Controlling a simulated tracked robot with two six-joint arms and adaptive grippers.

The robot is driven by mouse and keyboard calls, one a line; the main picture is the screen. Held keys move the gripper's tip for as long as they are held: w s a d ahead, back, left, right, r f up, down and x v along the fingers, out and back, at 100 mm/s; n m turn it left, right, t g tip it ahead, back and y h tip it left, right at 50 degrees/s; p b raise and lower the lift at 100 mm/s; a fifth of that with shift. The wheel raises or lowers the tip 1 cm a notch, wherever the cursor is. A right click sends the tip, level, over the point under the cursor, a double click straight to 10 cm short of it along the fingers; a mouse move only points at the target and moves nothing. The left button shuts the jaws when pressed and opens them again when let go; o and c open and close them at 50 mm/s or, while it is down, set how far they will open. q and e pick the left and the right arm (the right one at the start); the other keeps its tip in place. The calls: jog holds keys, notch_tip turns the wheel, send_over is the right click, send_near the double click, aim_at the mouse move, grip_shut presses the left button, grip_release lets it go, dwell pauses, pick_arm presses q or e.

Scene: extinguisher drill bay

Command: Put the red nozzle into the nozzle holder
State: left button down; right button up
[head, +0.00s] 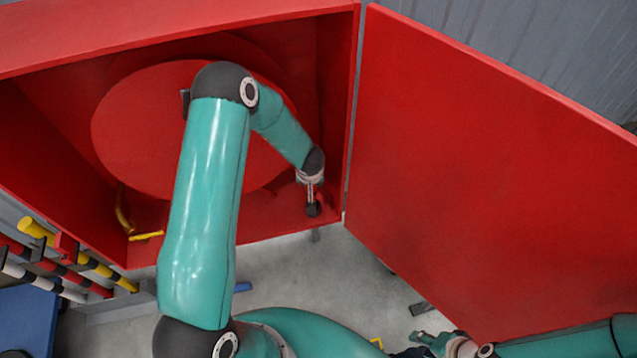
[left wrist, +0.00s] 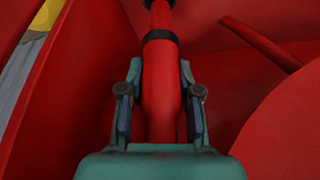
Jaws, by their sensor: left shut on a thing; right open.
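The red nozzle (left wrist: 159,90), with dark bands near its far end, lies between the fingers of my left gripper (left wrist: 160,80) in the left wrist view. The gripper is shut on it, and the nozzle points away from the wrist. In the head view my left arm reaches into the open red cabinet (head: 180,19). Its wrist is at the cabinet's lower right, with a small dark end below it; the fingers are hard to make out there. My right gripper (head: 420,339) is open and empty near the bottom edge. I cannot identify the nozzle holder for certain.
A red hose reel (head: 135,135) fills the cabinet behind my arm. The open red door (head: 490,170) stands at right. A yellow fitting (head: 146,236) is at the cabinet's lower left. A red bar (left wrist: 262,43) sticks out beside the nozzle.

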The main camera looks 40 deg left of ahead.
pick_arm(q)
jog(key=shift+w, duration=0.1)
dwell(0.3)
jog(key=shift+f+b, duration=1.95)
jog(key=shift+f, duration=1.1)
jog(key=c, duration=1.2)
grip_release()
jog(key=shift+f, duration=0.15)
jog(key=shift+c, duration=0.2)
jog(key=o, duration=0.5)
